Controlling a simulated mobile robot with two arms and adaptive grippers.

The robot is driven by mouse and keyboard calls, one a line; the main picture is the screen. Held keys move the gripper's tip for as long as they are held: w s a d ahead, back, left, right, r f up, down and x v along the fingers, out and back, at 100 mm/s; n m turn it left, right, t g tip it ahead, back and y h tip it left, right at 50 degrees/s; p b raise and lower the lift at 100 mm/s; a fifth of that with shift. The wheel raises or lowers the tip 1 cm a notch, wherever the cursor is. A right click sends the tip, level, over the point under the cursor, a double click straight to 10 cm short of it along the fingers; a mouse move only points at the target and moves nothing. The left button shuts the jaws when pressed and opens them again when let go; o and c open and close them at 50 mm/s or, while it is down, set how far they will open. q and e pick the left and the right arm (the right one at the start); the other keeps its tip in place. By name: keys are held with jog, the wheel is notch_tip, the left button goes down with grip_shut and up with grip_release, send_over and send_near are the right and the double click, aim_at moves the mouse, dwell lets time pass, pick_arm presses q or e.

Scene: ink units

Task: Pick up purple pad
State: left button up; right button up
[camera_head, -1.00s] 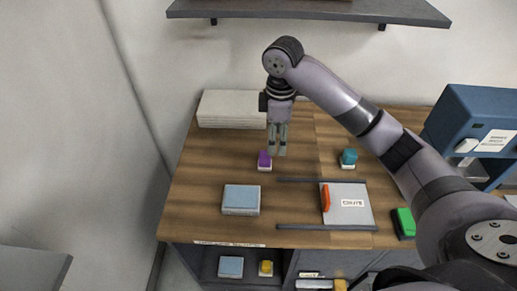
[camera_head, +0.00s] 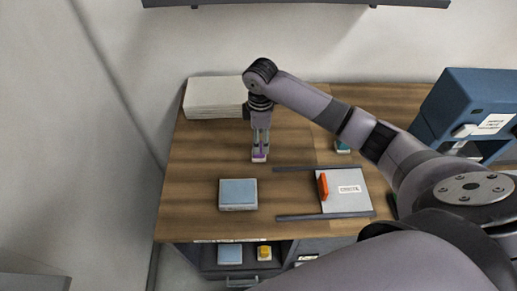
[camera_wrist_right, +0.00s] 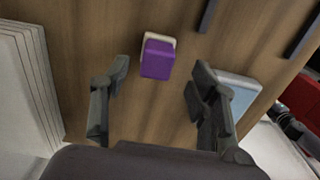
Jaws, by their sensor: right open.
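The purple pad (camera_head: 259,155), a small purple block on a pale base, stands on the wooden table. It also shows in the right wrist view (camera_wrist_right: 157,59), at the upper middle. My right gripper (camera_head: 261,148) points down at the pad, and its fingers partly hide it in the head view. In the right wrist view the right gripper (camera_wrist_right: 159,77) is open and empty, with one finger to each side of the pad in the picture. I see no contact with the pad. My left gripper is not in view.
A light blue box (camera_head: 238,195) lies nearer the table's front edge. A white stack (camera_head: 213,98) is at the back left. A grey plate with a red-orange handle (camera_head: 323,187) lies between dark rails at the right. A teal pad (camera_head: 342,147) is partly hidden behind my arm.

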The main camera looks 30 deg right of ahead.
aim_at(261, 158)
jog(key=shift+f, duration=0.5)
jog(key=f+p, duration=0.1)
jog(key=f, duration=0.2)
jog(key=shift+w+f+p, duration=0.2)
jog(key=shift+f+p, duration=0.15)
jog(key=shift+p, duration=0.05)
jog(key=shift+f, duration=0.45)
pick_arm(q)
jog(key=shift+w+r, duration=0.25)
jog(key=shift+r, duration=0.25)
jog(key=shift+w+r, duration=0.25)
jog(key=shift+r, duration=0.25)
pick_arm(e)
jog(key=c, duration=1.2)
